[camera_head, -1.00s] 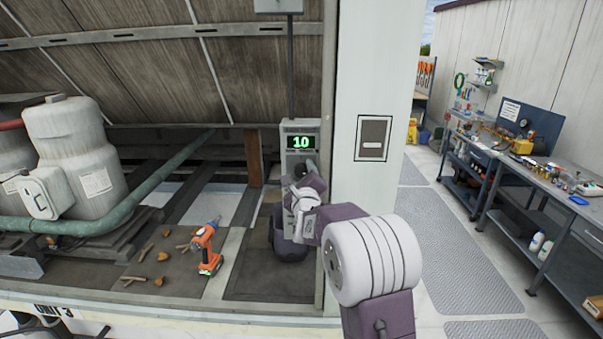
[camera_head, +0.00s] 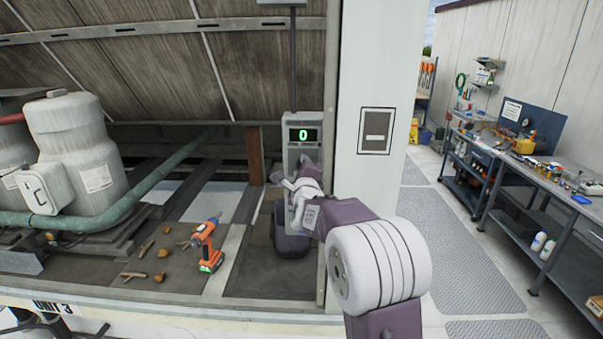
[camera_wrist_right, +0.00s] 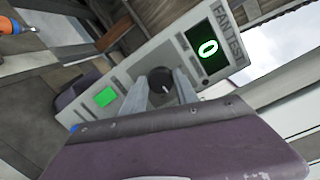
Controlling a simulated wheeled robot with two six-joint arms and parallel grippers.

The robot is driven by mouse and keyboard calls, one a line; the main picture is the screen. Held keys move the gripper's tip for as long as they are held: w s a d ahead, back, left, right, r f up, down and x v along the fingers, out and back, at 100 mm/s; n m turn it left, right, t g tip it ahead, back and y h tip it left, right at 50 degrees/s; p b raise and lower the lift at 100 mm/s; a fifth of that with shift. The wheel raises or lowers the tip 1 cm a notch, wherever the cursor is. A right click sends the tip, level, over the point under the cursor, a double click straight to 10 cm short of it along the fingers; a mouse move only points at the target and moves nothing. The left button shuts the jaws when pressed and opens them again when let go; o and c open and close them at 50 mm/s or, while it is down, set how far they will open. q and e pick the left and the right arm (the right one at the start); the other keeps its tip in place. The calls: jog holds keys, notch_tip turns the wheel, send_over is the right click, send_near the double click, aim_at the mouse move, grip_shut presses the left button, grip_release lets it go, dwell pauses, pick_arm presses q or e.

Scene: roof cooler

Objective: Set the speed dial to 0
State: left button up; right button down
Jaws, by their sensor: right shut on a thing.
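The grey control box (camera_head: 293,152) stands at the back next to the white pillar. Its green display (camera_head: 303,135) reads 0 in the head view, and the display also reads 0 in the right wrist view (camera_wrist_right: 207,46). The black speed dial (camera_wrist_right: 160,80) sits on the panel below the display. My right gripper (camera_wrist_right: 163,88) is shut on the dial, one finger at each side of it. In the head view my right gripper (camera_head: 298,182) hides the dial. A green square button (camera_wrist_right: 105,97) shows on the panel. My left gripper is not in view.
An orange drill (camera_head: 206,245) stands on the floor left of the box, beside several brown scraps (camera_head: 160,277). White tanks (camera_head: 80,165) and a green pipe (camera_head: 155,180) are at the left. The white pillar (camera_head: 372,190) stands close right of my arm.

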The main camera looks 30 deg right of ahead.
jog(key=n+p, duration=0.2)
jog(key=n, duration=0.3)
jog(key=n+g+h+p, duration=0.1)
jog(key=n+p, duration=0.1)
jog(key=n, duration=0.3)
jog(key=n+p, duration=0.3)
jog(key=n, duration=0.2)
jog(key=shift+r+g+h, duration=0.25)
jog(key=shift+g+h, duration=0.15)
dwell(0.4)
jog(key=c, duration=0.9)
grip_release()
jog(key=shift+w+f, duration=0.1)
jog(key=shift+d+f, duration=0.1)
jog(key=shift+f, duration=0.05)
